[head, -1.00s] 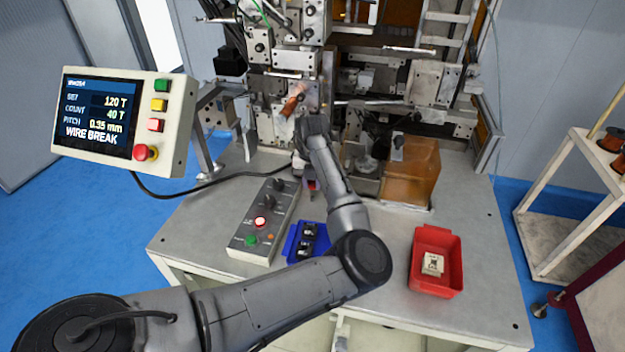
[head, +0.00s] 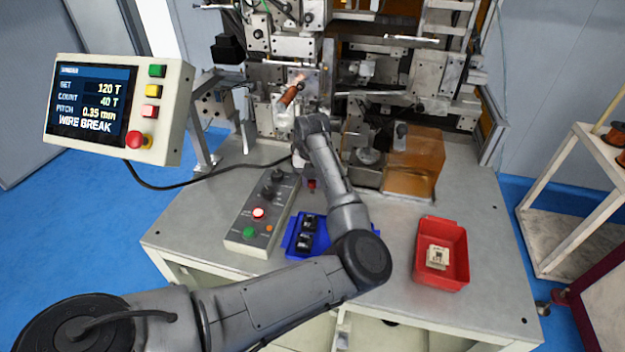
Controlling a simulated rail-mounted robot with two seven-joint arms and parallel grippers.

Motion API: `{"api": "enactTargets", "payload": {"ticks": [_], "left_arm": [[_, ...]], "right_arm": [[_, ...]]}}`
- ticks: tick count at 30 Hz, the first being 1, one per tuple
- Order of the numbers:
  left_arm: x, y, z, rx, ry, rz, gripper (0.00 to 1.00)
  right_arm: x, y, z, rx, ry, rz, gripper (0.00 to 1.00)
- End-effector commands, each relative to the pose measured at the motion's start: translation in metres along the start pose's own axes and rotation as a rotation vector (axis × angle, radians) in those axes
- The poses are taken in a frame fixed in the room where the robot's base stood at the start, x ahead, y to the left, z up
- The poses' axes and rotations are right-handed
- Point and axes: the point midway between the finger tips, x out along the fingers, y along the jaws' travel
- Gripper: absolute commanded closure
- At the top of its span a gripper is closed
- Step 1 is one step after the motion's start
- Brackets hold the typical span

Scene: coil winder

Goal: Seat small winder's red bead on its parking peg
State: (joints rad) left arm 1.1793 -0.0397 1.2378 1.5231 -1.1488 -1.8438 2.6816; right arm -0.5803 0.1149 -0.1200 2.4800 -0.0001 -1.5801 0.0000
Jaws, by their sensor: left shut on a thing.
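My left arm reaches in from the lower left and bends up over the table to the front of the winder (head: 290,60). My left gripper (head: 307,172) is low in front of the machine, mostly hidden behind its own wrist and forearm. A small dark red piece (head: 312,184), which looks like the red bead, shows at its fingertips just above the table. The gripper is shut on it. The parking peg cannot be made out. A copper-coloured coil (head: 290,95) sits tilted on the machine front above the wrist. My right gripper is not in view.
A control box (head: 262,212) with knobs and lit buttons and a blue tray (head: 290,240) with black parts stand close to the forearm. A red tray (head: 442,278) holds a pale part at right. The screen (head: 92,106) reads WIRE BREAK. An amber cover (head: 415,165) stands right of the wrist.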

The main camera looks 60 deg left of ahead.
Motion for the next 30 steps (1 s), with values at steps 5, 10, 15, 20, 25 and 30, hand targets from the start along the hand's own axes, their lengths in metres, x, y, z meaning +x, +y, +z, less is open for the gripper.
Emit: {"api": "enactTargets", "payload": {"ticks": [5,10,15,20,25,30], "left_arm": [[0.002,0.0,0.0,0.0,0.0,0.0,0.97],[0.007,0.0,0.0,0.001,0.001,0.0,0.97],[0.012,0.0,0.0,0.001,0.001,0.0,0.97],[0.017,0.0,0.0,0.001,0.001,0.0,0.97],[0.021,0.0,0.0,0.001,0.001,0.0,0.97],[0.026,0.0,0.0,0.001,0.0,0.001,0.97]], "right_arm": [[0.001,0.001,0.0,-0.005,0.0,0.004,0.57],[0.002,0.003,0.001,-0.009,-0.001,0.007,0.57],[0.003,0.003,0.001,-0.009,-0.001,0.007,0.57],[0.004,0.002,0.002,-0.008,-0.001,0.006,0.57],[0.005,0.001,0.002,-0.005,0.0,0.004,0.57],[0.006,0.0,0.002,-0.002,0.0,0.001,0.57]]}}
